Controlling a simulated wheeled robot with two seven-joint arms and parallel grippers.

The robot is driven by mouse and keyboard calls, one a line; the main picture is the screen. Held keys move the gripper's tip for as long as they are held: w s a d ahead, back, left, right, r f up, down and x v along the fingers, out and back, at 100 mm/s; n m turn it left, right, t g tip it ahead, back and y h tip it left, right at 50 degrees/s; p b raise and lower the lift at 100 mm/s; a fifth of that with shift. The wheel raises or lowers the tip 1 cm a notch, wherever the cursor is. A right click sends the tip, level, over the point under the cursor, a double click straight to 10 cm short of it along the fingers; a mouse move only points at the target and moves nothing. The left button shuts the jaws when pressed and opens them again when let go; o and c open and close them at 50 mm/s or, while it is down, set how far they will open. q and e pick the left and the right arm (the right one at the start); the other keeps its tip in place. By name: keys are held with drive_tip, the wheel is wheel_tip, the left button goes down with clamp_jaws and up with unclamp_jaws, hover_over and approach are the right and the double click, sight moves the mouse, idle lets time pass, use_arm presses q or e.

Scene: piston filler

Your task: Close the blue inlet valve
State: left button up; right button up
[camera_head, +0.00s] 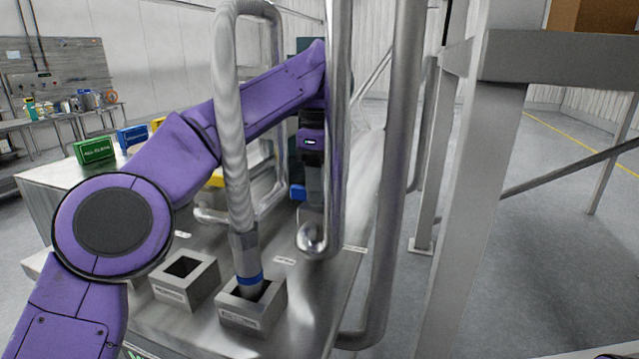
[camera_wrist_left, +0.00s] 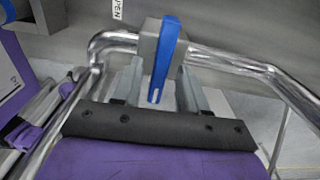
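The blue inlet valve handle (camera_wrist_left: 166,55) is a flat blue lever on a grey block in the left wrist view, joined to a shiny pipe. My left gripper (camera_wrist_left: 160,88) is open, its two grey fingers on either side of the lever's near end. A gap seems to show beside each finger; I cannot tell whether either touches it. In the head view my left gripper (camera_head: 312,185) points down behind a vertical pipe and is partly hidden. A small blue part (camera_head: 297,193) shows beside it. My right gripper is not in view.
A large hose (camera_head: 232,130) with a blue band stands in a labelled square socket (camera_head: 250,317), beside an empty socket (camera_head: 184,277). Shiny vertical pipes (camera_head: 392,150) stand close right of my left gripper. Green (camera_head: 95,150) and blue (camera_head: 132,136) boxes sit at left. An "OPEN" label (camera_wrist_left: 117,9) is partly cut off.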

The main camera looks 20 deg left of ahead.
use_arm(q)
wheel_tip(320, 180, up, 11)
drive_tip(key=p, duration=0.8)
drive_tip(key=shift+f, duration=0.2)
drive_tip(key=shift+f, duration=0.15)
wheel_tip(320, 180, down, 9)
drive_tip(key=b, duration=0.7)
drive_tip(key=shift+f+b, duration=0.2)
drive_tip(key=shift+b, duration=0.15)
drive_tip(key=shift+f+b, duration=0.3)
drive_tip(key=shift+f, duration=0.25)
drive_tip(key=shift+r, duration=0.15)
